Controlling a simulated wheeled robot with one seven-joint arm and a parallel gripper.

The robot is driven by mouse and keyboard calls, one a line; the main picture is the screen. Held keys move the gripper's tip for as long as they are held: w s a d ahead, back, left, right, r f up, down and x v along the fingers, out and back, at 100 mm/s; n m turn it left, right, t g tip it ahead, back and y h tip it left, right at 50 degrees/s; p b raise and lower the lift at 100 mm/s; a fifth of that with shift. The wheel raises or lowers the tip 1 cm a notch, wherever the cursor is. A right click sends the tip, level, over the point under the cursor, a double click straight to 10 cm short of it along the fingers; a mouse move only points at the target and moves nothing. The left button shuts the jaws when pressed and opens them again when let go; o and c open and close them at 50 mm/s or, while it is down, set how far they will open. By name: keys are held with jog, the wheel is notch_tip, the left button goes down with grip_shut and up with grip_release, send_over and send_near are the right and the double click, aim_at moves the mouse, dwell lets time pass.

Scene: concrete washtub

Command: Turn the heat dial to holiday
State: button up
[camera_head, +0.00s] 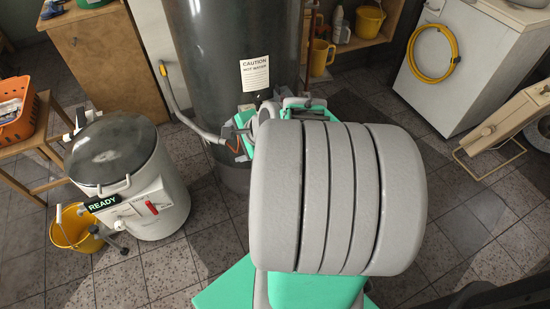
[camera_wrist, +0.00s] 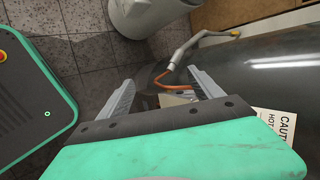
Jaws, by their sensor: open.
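The dark grey water tank (camera_head: 225,60) stands upright behind my arm, with a white caution label (camera_head: 255,73). It also fills the right of the wrist view (camera_wrist: 260,70). My gripper (camera_wrist: 162,80) is open, its two grey fingers pointing at the tank's lower part. A small beige box (camera_wrist: 178,98) with an orange cable (camera_wrist: 160,78) shows between the fingers, partly hidden by the gripper body. I cannot tell whether the fingers touch it. No heat dial or holiday mark can be made out; my arm hides much of that area in the head view.
A white washtub (camera_head: 150,195) with a READY sign stands left, beside a yellow bucket (camera_head: 75,232). A grey pipe (camera_head: 180,105) runs down the tank's left side. A wooden cabinet (camera_head: 110,60) is behind. A white appliance (camera_head: 460,60) stands right. Tiled floor is clear between.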

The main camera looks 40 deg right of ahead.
jog(key=s+d+f+m+t+h+b, duration=0.2)
jog(key=d+f+m+b, duration=0.35)
jog(key=d+m, duration=0.35)
jog(key=s+d+f+m+t+h+b, duration=0.25)
jog(key=d+f+m+b, duration=0.35)
jog(key=m, duration=0.4)
jog(key=shift+t+h, duration=0.25)
jog(key=x, duration=0.5)
jog(key=d+b+x, duration=0.1)
jog(key=x, duration=0.2)
jog(key=shift+s+r, duration=0.1)
jog(key=shift+w+d, duration=0.1)
jog(key=shift+w, duration=0.3)
jog(key=c, duration=1.3)
